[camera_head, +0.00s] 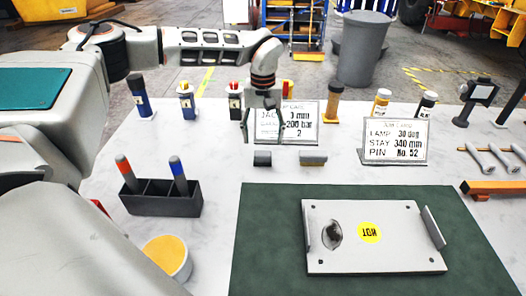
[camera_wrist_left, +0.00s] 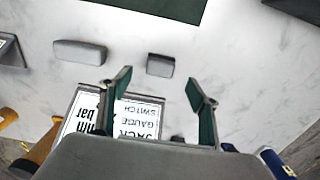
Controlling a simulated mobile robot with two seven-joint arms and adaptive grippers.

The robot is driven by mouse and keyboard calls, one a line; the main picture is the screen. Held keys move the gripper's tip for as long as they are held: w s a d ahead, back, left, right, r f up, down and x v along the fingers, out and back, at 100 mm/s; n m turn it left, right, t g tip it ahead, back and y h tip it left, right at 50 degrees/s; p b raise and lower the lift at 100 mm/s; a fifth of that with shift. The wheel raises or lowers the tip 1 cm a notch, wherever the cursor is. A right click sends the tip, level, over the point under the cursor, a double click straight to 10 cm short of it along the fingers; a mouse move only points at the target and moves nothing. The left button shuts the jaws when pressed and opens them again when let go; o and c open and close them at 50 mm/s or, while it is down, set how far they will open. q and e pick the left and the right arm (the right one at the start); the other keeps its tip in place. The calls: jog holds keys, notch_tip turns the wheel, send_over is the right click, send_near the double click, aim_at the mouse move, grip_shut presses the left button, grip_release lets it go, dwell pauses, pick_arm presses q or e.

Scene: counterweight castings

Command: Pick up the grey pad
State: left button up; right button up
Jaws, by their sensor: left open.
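Two small blocks lie on the white tabletop. In the left wrist view, which is turned around, the first pad (camera_wrist_left: 160,66) lies just beyond and between the fingertips, and the second pad (camera_wrist_left: 80,52) lies to the left. My left gripper (camera_head: 264,130) is open and empty, above the table behind the dark pad; its fingers also show in the left wrist view (camera_wrist_left: 159,78). My right gripper is not in view.
Several bottles line the back. A black holder (camera_head: 160,203) with two markers stands left. A metal plate (camera_head: 375,250) with a yellow label lies on a green mat (camera_head: 265,230).

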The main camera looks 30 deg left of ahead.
aim_at(263, 153)
pick_arm(q)
notch_tip(263, 153, down, 2)
jog(key=shift+s+f, duration=0.1)
jog(key=shift+f, duration=0.15)
jog(key=f, duration=0.5)
jog(key=shift+w+a, duration=0.15)
jog(key=shift+w, duration=0.1)
jog(key=c, duration=1.3)
